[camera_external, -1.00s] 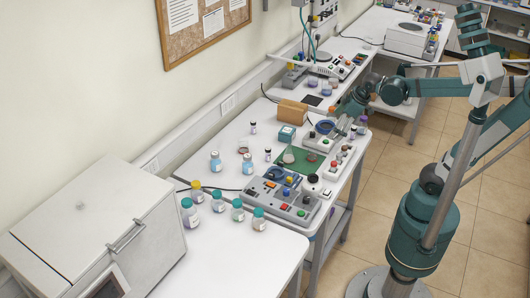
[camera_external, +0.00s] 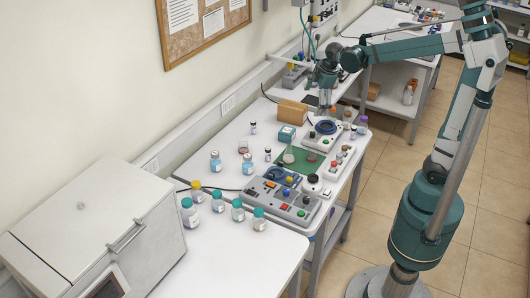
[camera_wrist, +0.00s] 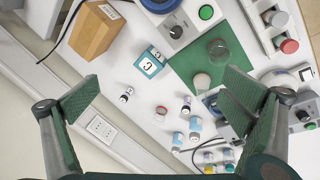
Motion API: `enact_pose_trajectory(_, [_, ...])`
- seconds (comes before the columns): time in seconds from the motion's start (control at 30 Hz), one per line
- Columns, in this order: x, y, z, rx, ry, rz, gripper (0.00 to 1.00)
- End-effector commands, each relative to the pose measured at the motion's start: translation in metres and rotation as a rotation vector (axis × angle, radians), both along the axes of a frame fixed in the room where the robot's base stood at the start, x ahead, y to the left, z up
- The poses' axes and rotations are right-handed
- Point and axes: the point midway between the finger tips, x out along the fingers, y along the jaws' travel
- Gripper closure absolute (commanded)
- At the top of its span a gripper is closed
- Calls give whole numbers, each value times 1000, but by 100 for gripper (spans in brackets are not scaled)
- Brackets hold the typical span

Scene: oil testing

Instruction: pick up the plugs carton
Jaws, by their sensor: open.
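A small teal-and-white carton (camera_external: 287,133) stands on the white bench, beside the green mat. In the wrist view this carton (camera_wrist: 149,62) shows dark letters on its white faces and lies between the two fingers in the picture. My gripper (camera_external: 326,106) hangs above the bench, to the right of the brown box. In the wrist view my gripper (camera_wrist: 163,90) has its fingers wide apart, with nothing held.
The green mat (camera_wrist: 193,68) carries a clear beaker (camera_wrist: 218,50). Small vials and bottles (camera_wrist: 194,124) stand nearby. Instruments with knobs and buttons (camera_external: 280,195) line the bench's right side. The wall (camera_external: 120,90) runs along the left. A little bare bench surrounds the teal-and-white carton.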

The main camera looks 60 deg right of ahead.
Motion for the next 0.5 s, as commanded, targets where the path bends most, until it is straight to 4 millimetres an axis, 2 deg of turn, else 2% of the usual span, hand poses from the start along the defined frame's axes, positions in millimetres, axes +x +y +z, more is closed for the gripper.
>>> enact_pose_trajectory(0.1, [19, -11, 2, -16, 24, 52, 0])
enact_pose_trajectory(0.5, [73, -51, -8, -58, 109, 244, 0])
